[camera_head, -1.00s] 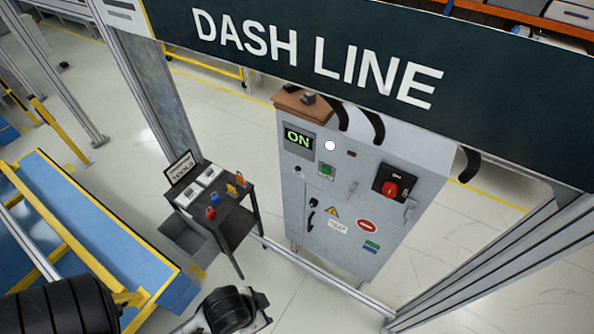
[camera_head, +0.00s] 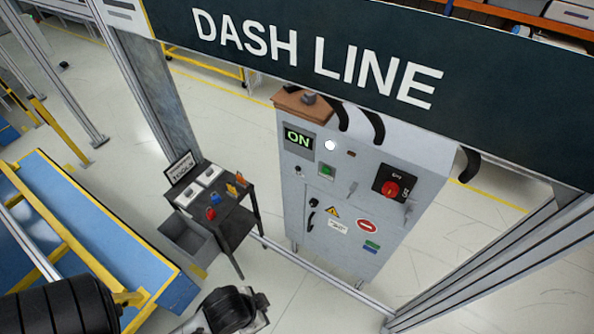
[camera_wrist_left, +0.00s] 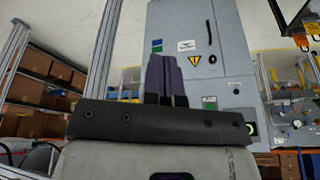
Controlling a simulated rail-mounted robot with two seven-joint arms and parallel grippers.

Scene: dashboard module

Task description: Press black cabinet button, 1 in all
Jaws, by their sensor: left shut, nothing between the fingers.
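The grey cabinet (camera_head: 350,200) stands beyond the rail frame, with a lit green ON display (camera_head: 298,138). A small dark round button with a pale ring (camera_head: 298,170) sits on its face below the display; it also shows in the left wrist view as a black button (camera_wrist_left: 232,86). A green button (camera_head: 327,171) is to its right. My left gripper (camera_wrist_left: 165,75) is shut and empty, its fingers pointing up in the left wrist view, in front of the cabinet's edge. I cannot tell whether it touches the cabinet. My right gripper is not in view.
A red rotary switch on a black plate (camera_head: 390,187) is on the cabinet's right. A brown box with a dark knob (camera_head: 309,99) sits on top. A black tool cart (camera_head: 216,210) stands left of the cabinet. The DASH LINE sign (camera_head: 320,55) crosses above.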

